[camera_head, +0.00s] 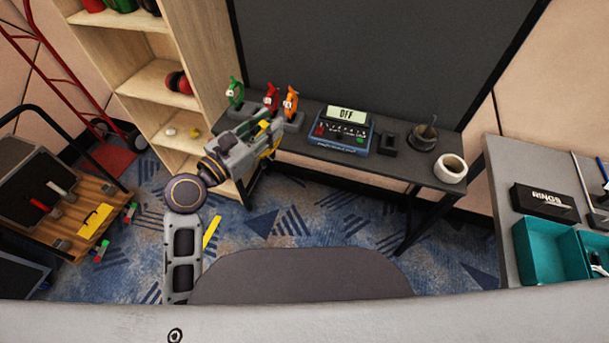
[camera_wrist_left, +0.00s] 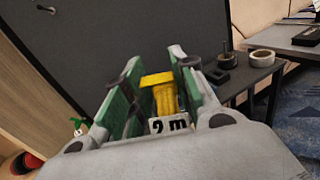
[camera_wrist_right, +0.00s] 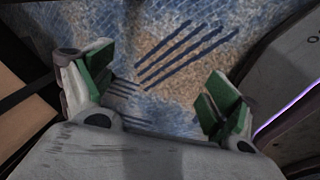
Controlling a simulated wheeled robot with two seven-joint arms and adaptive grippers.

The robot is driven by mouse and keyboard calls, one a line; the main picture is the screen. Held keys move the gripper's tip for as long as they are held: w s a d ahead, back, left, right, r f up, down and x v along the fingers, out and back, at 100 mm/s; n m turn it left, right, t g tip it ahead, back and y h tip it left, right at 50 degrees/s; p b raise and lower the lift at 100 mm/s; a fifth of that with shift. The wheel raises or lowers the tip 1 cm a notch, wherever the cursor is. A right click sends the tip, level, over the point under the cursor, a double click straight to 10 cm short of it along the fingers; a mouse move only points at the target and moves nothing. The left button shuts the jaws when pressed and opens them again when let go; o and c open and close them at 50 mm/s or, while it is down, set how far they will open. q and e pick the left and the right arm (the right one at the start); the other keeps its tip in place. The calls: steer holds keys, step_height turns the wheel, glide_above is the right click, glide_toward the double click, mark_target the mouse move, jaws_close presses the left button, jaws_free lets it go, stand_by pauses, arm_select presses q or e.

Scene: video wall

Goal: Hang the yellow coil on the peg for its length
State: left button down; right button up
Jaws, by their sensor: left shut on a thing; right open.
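My left gripper (camera_head: 262,138) is over the left end of the dark table and is shut on the yellow coil (camera_head: 274,143). In the left wrist view the yellow coil (camera_wrist_left: 160,92) sits between the green-padded fingers, with a white tag reading "2 m". A green coil (camera_head: 235,92), a red coil (camera_head: 271,97) and an orange coil (camera_head: 290,101), each with a pale tag, stand in a row behind the gripper. Pegs and length marks cannot be made out. My right gripper (camera_wrist_right: 158,95) shows only in its wrist view, open and empty above the blue patterned carpet.
A cart (camera_head: 75,215) is at far left. A teal bin (camera_head: 545,250) is at right.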

steer(key=w+d+r+n+t, duration=0.1)
steer(key=w+r+t, duration=0.1)
steer(key=w+r, duration=0.5)
steer(key=w+r+n+t, duration=0.1)
steer(key=w+r, duration=0.1)
steer(key=w, duration=0.9)
steer(key=w+a+r+n+t+y, duration=0.3)
steer(key=w+a+r+t+y, duration=0.1)
steer(key=w+a+r, duration=0.85)
steer(key=n+t+y, duration=0.1)
steer(key=t+y, duration=0.1)
steer(key=y, duration=1)
glide_toward(268, 154)
steer(key=d+f, duration=0.1)
steer(key=f, duration=0.1)
steer(key=shift+d+r, duration=0.1)
steer(key=shift+x, duration=6.05)
